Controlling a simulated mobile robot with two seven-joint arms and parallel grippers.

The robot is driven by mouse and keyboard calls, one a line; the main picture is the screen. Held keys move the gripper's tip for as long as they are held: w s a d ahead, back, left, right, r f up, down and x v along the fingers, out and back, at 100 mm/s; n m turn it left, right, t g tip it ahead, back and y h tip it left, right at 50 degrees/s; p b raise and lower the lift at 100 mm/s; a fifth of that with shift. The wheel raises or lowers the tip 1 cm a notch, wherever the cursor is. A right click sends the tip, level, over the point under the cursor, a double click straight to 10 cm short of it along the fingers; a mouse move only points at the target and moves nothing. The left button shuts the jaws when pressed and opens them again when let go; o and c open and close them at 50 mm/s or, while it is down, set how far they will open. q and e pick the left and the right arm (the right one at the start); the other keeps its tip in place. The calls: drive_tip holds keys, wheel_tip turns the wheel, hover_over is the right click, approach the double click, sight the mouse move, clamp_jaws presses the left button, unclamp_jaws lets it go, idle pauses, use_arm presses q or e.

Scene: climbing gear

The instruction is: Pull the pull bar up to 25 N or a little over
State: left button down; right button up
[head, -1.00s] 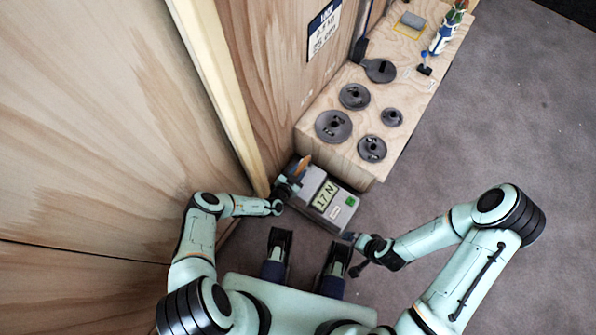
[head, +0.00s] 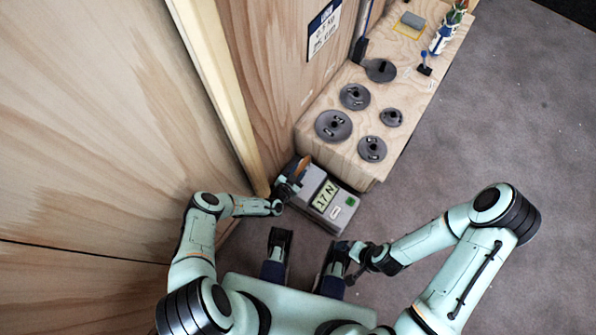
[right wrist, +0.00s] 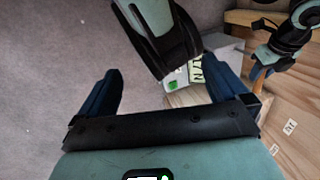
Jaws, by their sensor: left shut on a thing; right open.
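The pull bar (head: 303,166) is an orange-brown bar at the left end of a grey gauge box (head: 323,199) in the head view. The gauge's display (head: 325,195) reads 17 N, and a green button (head: 349,203) is beside it. My left gripper (head: 290,184) is shut on the pull bar and hides part of it. My right gripper (head: 352,250) is open and empty, apart from the gauge, near its lower right.
A plywood bench (head: 350,158) behind the gauge carries several dark weight discs (head: 333,126), a grey block (head: 412,20) and a bottle (head: 446,34). A wooden wall (head: 90,120) with a pale post stands close on the left. Grey floor on the right is clear.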

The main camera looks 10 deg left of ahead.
use_arm(q)
drive_tip(key=shift+f+b, duration=1.5)
drive_tip(key=shift+f, duration=0.15)
drive_tip(key=c, duration=0.7)
unclamp_jaws()
drive_tip(key=shift+c, duration=0.2)
use_arm(e)
drive_tip(key=w+d+f+t, duration=0.1)
drive_tip(key=w+d+f, duration=0.1)
drive_tip(key=w+f, duration=0.1)
drive_tip(key=shift+w+d+f+t+h, duration=0.15)
drive_tip(key=shift+w+f+t+h, duration=0.2)
drive_tip(key=shift+w, duration=0.5)
use_arm(q)
drive_tip(key=shift+s+a+r+p, duration=0.1)
drive_tip(key=shift+s+r+p, duration=0.15)
drive_tip(key=shift+s+p, duration=0.15)
drive_tip(key=p+v, duration=0.5)
drive_tip(key=v, duration=0.7)
drive_tip(key=shift+s+p, duration=0.25)
drive_tip(key=shift+p, duration=0.05)
use_arm(e)
drive_tip(key=s+a+r+g+y, duration=0.1)
drive_tip(key=s+a+r+g, duration=0.2)
drive_tip(key=s+r, duration=0.4)
drive_tip(key=shift+s+a+r, duration=0.15)
drive_tip(key=shift+s+a, duration=0.15)
drive_tip(key=shift+s, duration=0.25)
